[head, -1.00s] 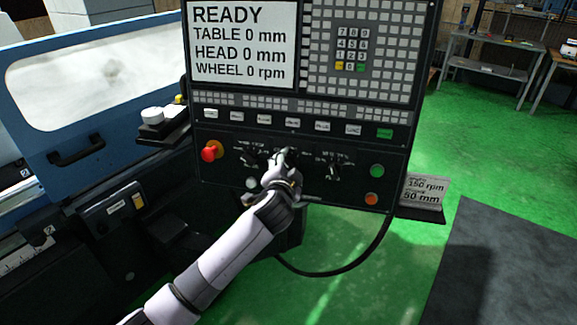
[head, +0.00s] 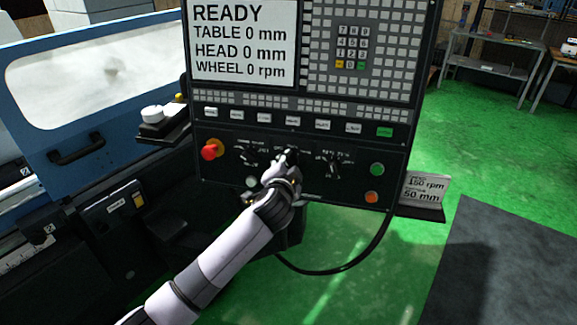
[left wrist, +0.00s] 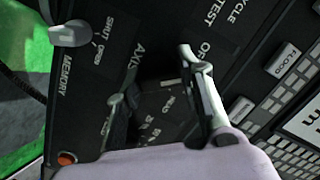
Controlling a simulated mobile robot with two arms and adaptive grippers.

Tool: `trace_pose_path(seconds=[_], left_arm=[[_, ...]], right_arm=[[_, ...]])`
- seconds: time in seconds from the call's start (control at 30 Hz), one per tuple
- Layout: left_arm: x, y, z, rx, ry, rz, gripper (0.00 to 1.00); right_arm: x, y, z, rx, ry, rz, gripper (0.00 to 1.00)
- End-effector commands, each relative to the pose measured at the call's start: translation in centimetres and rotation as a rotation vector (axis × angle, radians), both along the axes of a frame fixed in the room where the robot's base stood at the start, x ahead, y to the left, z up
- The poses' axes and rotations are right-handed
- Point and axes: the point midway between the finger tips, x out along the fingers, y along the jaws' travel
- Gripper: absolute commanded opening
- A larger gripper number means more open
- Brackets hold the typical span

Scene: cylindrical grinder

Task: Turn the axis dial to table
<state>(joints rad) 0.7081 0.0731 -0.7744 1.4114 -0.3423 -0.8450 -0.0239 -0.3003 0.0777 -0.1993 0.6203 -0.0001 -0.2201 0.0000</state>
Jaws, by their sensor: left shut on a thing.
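The axis dial is the middle one of three dials on the dark control panel (head: 310,190). My left gripper (head: 288,157) reaches up to it from below and covers most of it in the head view. In the left wrist view the AXIS label shows beside my left gripper (left wrist: 155,78). Its two fingers are on either side of the dark dial (left wrist: 133,115), shut on it. Which mark the dial points to cannot be read. The screen (head: 243,42) reads READY, TABLE 0 mm, HEAD 0 mm, WHEEL 0 rpm. My right gripper is not in view.
Another dial (head: 332,167) is close to the right, and one (head: 247,156) to the left. A red stop button (head: 210,150), a green button (head: 377,170) and an orange button (head: 371,197) sit near the panel's edges. A placard (head: 424,188) stands at right.

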Motion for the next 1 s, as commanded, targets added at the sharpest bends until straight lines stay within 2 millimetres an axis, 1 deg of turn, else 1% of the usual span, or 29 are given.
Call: trace_pose_path(seconds=[0.17,0.37,1.0], left_arm=[[0.0,0.0,-0.1,0.014,-0.001,-0.003,0.07],[0.0,0.0,0.0,0.083,-0.019,-0.015,0.07],[0.0,0.1,-0.1,0.533,-0.129,-0.098,0.07]], right_arm=[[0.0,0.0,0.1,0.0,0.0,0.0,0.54],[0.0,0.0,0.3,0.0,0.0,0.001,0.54],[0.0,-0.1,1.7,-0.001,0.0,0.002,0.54]])
